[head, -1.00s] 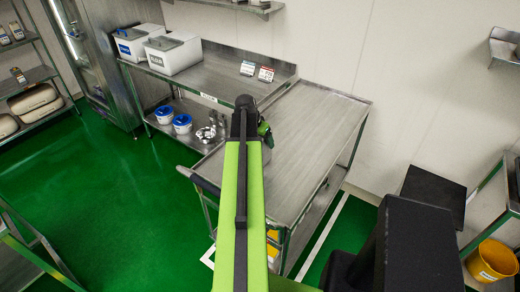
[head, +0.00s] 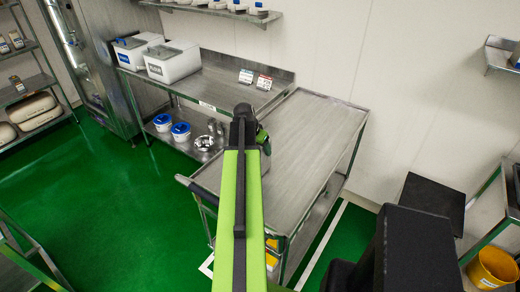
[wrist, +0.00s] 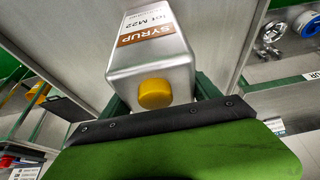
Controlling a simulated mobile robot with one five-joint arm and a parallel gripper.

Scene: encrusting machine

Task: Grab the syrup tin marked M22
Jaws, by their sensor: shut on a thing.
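The syrup tin (wrist: 150,65) is a grey metal can with a yellow cap and a white and brown label reading "SYRUP" and "Lot M22". In the wrist view it sits between the fingers of my gripper (wrist: 160,100), cap towards the camera. My gripper is shut on it. In the head view my gripper (head: 245,115) is at the far end of my green arm, over the left part of the steel cart. The tin is mostly hidden behind the arm there.
The steel cart (head: 310,140) has a bare top. Behind it a steel bench (head: 215,85) holds two white bins (head: 172,62) and small label cards (head: 246,76). Blue-lidded tubs (head: 180,132) stand on its lower shelf. A wall shelf (head: 225,12) is above. Green floor is clear at left.

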